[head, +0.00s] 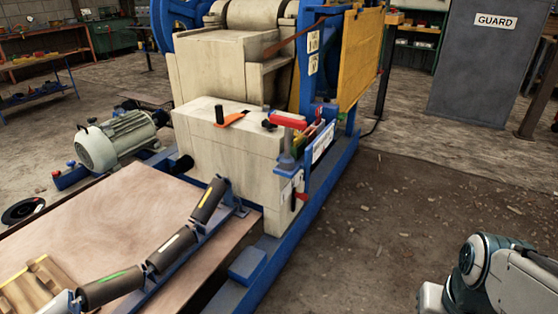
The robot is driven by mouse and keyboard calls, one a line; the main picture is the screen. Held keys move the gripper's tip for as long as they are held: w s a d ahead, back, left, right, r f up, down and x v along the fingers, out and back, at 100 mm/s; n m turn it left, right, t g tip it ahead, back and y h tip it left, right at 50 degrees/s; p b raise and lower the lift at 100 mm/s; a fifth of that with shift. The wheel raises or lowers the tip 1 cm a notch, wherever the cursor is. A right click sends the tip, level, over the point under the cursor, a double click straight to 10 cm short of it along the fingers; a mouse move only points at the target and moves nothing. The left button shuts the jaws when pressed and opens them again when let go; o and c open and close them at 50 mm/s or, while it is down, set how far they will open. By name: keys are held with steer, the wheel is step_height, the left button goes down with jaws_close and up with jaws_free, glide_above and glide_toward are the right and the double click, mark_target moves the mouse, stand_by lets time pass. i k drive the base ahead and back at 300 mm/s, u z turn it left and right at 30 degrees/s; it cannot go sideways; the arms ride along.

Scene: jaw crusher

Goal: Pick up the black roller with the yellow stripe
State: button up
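The black roller with the yellow stripe (208,200) sits at the upper right end of a slanting row of rollers, in front of the cream machine body. It is tilted, its upper end near a blue bracket. A dark roller with a white stripe (171,250) is below it, and one with a green stripe (110,287) is at the lower left. My gripper is not in view; only part of my white and teal arm shows at the lower right, well apart from the rollers.
A wooden board (110,215) lies left of the rollers. The cream crusher body (232,150) and its blue base rail (300,220) stand behind and right. A grey motor (117,140) is at left. Floor at right is open, with scattered chips.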

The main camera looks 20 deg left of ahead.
mark_target(208, 204)
steer(key=u, duration=0.25)
steer(key=i, duration=1.15)
steer(key=u, duration=1.4)
steer(key=i, duration=0.65)
steer(key=u, duration=0.7)
